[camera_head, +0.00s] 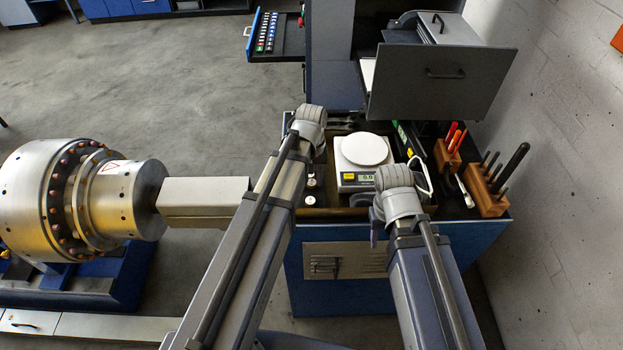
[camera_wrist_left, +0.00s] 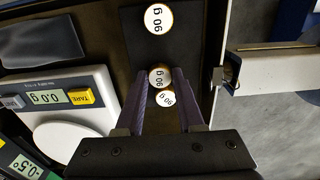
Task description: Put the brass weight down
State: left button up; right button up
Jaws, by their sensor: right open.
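In the left wrist view my left gripper's two dark fingers (camera_wrist_left: 161,90) stand on either side of a brass weight (camera_wrist_left: 159,77) with a white numbered top, and it fills the gap between the tips. A smaller-looking weight (camera_wrist_left: 166,99) shows just behind it, between the fingers. Another weight (camera_wrist_left: 158,18) stands apart on a black mat (camera_wrist_left: 185,45). In the head view two weights (camera_head: 310,200) show on the bench beside the scale, and my left wrist hides its own fingers. My right gripper (camera_head: 376,226) is open at the bench's front edge, mostly hidden by its wrist.
A scale (camera_head: 361,158) with a bare round pan reads 0.0; it also shows in the left wrist view (camera_wrist_left: 85,90). Tool blocks (camera_head: 484,188) stand at the bench's right end. A large metal rotor (camera_head: 80,195) is at far left.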

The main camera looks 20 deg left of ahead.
aim_at(311, 182)
pick_arm(q)
jog(key=o, duration=0.4)
jog(key=shift+o, duration=0.2)
jog(key=shift+r, duration=0.1)
notch_tip(311, 182, up, 12)
jog(key=p, duration=1.2)
jog(key=s+d+m+y, duration=0.1)
jog(key=s+d+m, duration=0.6)
jog(key=s+d, duration=0.3)
jog(key=s, duration=0.4)
jog(key=shift+s+d, duration=0.2)
jog(key=shift+d, duration=0.05)
jog(key=shift+r, duration=0.1)
